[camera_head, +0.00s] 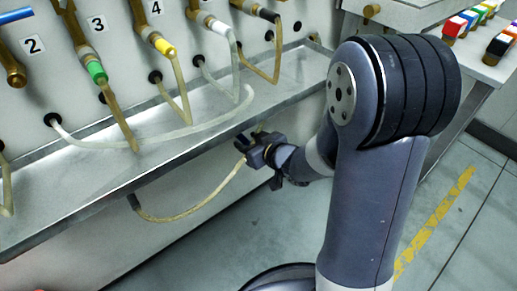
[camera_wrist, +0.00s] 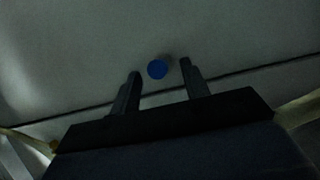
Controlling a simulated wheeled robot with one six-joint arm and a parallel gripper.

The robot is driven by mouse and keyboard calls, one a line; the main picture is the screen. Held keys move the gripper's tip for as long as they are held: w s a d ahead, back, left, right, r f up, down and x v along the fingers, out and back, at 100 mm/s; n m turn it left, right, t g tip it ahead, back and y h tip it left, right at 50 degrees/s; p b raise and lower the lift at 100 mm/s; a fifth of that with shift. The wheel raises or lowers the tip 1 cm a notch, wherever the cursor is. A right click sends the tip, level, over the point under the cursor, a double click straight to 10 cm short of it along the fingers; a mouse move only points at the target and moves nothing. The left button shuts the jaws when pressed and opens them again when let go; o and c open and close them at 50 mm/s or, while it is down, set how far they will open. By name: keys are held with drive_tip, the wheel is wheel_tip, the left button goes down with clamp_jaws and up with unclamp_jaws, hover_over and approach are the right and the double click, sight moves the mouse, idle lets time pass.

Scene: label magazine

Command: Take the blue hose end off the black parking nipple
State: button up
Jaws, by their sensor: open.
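In the wrist view a round blue end (camera_wrist: 157,69), which looks like the blue hose end, sits between the two fingertips of my open gripper (camera_wrist: 160,72). Gaps show on both sides of it. A dim greyish part shows just behind its right edge. In the head view my gripper (camera_head: 252,145) is at the front edge of the shelf. A pale yellowish hose (camera_head: 190,214) comes from the panel below the shelf and curves up to my gripper. I cannot make out the black parking nipple; the gripper may hide it.
A metal shelf (camera_head: 190,150) runs along the panel. Above it hang several hoses with coloured ends, including green (camera_head: 96,72) and yellow (camera_head: 165,47), beside number labels. A blue bar (camera_head: 15,17) shows by label 2. Several coloured blocks (camera_head: 468,18) stand at the upper right.

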drive_tip(key=shift+x, duration=0.85)
drive_tip(key=shift+c, duration=0.2)
clamp_jaws()
drive_tip(key=shift+s+d, duration=0.7)
drive_tip(key=shift+s, duration=0.35)
drive_tip(key=shift+s+d, duration=0.7)
drive_tip(key=shift+s, duration=0.3)
